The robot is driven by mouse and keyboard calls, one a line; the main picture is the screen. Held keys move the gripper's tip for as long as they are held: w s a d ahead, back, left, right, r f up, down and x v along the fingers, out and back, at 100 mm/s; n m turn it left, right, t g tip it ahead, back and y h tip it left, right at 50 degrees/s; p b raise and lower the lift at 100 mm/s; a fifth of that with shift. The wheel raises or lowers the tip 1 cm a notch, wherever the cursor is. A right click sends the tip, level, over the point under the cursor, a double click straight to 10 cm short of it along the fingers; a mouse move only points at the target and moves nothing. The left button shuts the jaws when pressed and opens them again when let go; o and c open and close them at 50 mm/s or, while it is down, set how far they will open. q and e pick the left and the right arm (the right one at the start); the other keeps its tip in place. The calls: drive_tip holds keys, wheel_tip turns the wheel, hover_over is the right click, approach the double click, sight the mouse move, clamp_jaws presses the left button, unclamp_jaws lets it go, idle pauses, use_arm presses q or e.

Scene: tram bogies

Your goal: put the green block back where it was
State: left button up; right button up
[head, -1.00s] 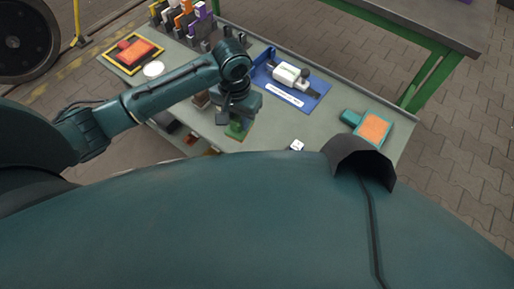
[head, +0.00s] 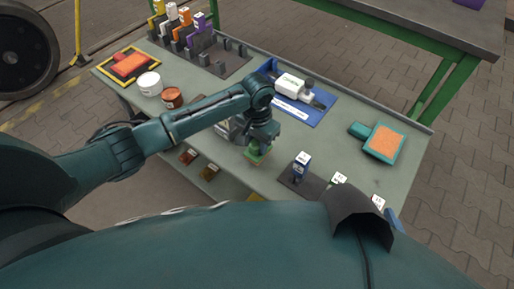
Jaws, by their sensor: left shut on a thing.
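A green block (head: 256,156) is at the fingertips of my left gripper (head: 258,146), over the front part of the grey-green table (head: 222,120). The left gripper points down and is shut on the block. I cannot tell whether the block touches the table. The gripper partly hides it. My right gripper is not in view.
A dark rack with coloured blocks (head: 184,30) stands at the back left. A blue tray (head: 315,112) holds a white device. White and brown tubs (head: 172,98) stand left, an orange-topped pad (head: 383,142) right.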

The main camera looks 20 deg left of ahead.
use_arm(q)
wheel_tip(320, 180, down, 2)
drive_tip(key=shift+f, duration=0.1)
drive_tip(key=o, duration=0.9)
drive_tip(key=shift+f, duration=0.1)
drive_tip(key=shift+o, duration=0.2)
